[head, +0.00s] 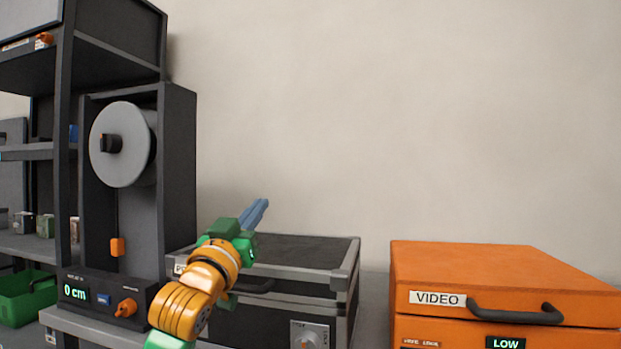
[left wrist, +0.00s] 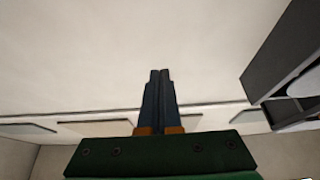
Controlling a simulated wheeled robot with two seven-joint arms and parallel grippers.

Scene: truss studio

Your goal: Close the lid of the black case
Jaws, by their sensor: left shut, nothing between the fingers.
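My left gripper (head: 258,211) is above the left part of the case, fingers together and pointing up and right. My left arm covers the case's front left. In the left wrist view the shut fingers (left wrist: 159,92) are empty, facing a pale surface. My right gripper is not in view.
An orange case (head: 490,270) labelled VIDEO stands to the right, with a small gap between. A tall dark unit with a grey reel (head: 121,165) stands close on the left. A green bin (head: 25,297) is at far left. The space above the cases is clear.

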